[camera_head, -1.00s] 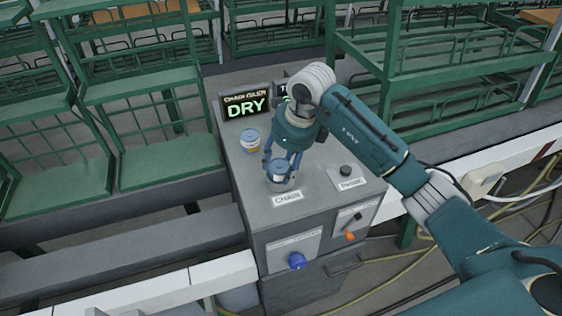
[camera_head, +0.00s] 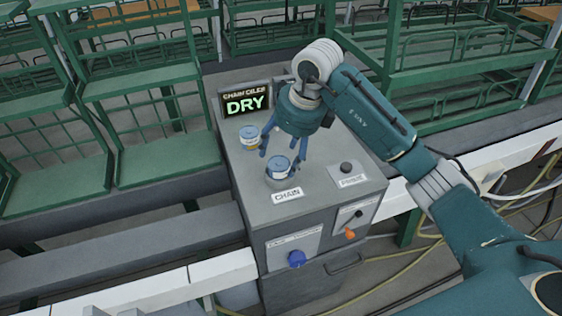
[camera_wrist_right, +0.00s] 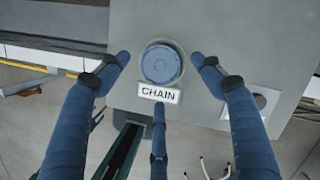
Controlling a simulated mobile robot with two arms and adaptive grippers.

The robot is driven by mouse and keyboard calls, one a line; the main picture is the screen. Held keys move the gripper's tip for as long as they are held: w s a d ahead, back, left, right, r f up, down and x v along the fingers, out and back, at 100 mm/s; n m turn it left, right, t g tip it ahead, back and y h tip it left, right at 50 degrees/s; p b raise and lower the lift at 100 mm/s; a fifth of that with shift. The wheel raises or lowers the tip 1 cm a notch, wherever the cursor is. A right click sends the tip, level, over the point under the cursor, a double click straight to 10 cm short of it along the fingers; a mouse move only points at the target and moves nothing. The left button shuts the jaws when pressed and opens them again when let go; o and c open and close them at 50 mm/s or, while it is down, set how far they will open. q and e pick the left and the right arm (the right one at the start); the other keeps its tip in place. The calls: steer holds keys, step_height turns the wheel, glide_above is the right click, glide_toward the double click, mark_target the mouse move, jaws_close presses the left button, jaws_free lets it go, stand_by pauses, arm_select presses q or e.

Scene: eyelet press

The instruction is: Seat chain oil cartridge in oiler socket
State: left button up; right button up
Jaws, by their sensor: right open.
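A cylindrical cartridge with a blue-grey lid and white band (camera_head: 279,167) stands upright at the CHAIN label (camera_head: 287,195) on the grey oiler cabinet. From above, its round lid (camera_wrist_right: 161,64) shows inside a grey ring; how deep it sits cannot be told. My right gripper (camera_head: 283,152) is open and empty just above it, its blue fingers spread. In the right wrist view the fingers (camera_wrist_right: 160,78) are apart around the lid, without visible contact. The oiler display (camera_head: 246,104) reads DRY in green. My left gripper is not in view.
A second canister with a blue lid and a yellow mark (camera_head: 249,137) stands behind and left of the cartridge. A dark button (camera_head: 346,167) with a PRIME label is at the right. Green racks (camera_head: 150,140) stand around the cabinet.

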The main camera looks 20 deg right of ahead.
steer(key=b+v, duration=0.1)
steer(key=v, duration=0.7)
steer(key=shift+r, duration=0.2)
steer(key=shift+d+f, duration=0.1)
